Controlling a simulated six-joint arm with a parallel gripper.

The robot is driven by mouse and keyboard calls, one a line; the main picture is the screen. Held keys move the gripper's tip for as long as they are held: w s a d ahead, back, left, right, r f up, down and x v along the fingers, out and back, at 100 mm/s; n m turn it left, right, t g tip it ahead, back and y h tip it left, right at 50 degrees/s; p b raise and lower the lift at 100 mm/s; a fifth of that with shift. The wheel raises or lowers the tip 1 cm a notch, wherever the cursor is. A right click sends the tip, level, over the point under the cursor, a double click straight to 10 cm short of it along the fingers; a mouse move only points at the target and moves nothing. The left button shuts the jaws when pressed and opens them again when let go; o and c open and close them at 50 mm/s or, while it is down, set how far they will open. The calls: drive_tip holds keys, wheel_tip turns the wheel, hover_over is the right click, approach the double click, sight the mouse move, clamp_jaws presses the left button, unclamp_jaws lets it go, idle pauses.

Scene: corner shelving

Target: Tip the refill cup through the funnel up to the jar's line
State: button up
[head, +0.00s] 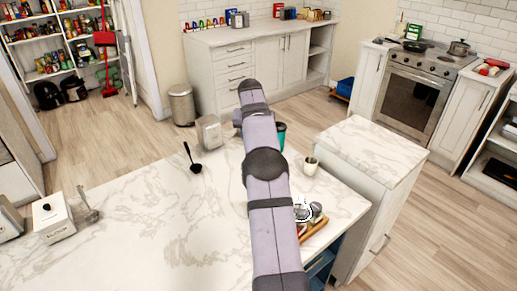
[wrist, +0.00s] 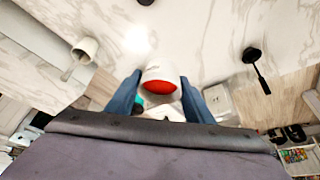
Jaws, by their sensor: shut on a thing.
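In the wrist view my gripper (wrist: 160,88) has a blue finger on each side of a white cup (wrist: 158,73) and is shut on it. Red contents (wrist: 160,88) show inside the cup's mouth. I take it to be the refill cup. A teal container (head: 281,130) stands by the counter's far edge, partly behind my arm; a bit of teal also shows below the held cup in the wrist view. A white cup (head: 311,165) stands on the counter to the right; it also shows in the wrist view (wrist: 86,48). I cannot make out the funnel or the jar's line. My arm hides the gripper in the head view.
A black ladle (head: 194,165) and a white-grey box (head: 208,132) are left of my arm. A wooden tray (head: 315,229) with small items lies right of it. A white canister (head: 52,218) stands far left. The marble counter (head: 150,240) is clear at front left.

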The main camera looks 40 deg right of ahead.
drive_tip(key=r, duration=0.2)
drive_tip(key=a+r+p, duration=0.1)
drive_tip(key=r, duration=0.4)
drive_tip(key=shift+s+a, duration=0.1)
drive_tip(key=shift+a, duration=0.2)
drive_tip(key=s+a+r+p, duration=0.25)
drive_tip(key=s+a, duration=0.25)
drive_tip(key=s, duration=0.6)
drive_tip(key=s+a+f+m+g, duration=0.1)
drive_tip(key=s+f+m+g, duration=0.1)
drive_tip(key=s+f+m, duration=0.3)
drive_tip(key=s+a+f+m+g+h, duration=0.1)
drive_tip(key=s+f+m+g, duration=0.2)
drive_tip(key=s+f+m, duration=0.2)
drive_tip(key=shift+s+m+h+p, duration=0.35)
drive_tip(key=shift+s+m, duration=0.85)
drive_tip(key=shift+s, duration=1.2)
drive_tip(key=shift+f, duration=0.15)
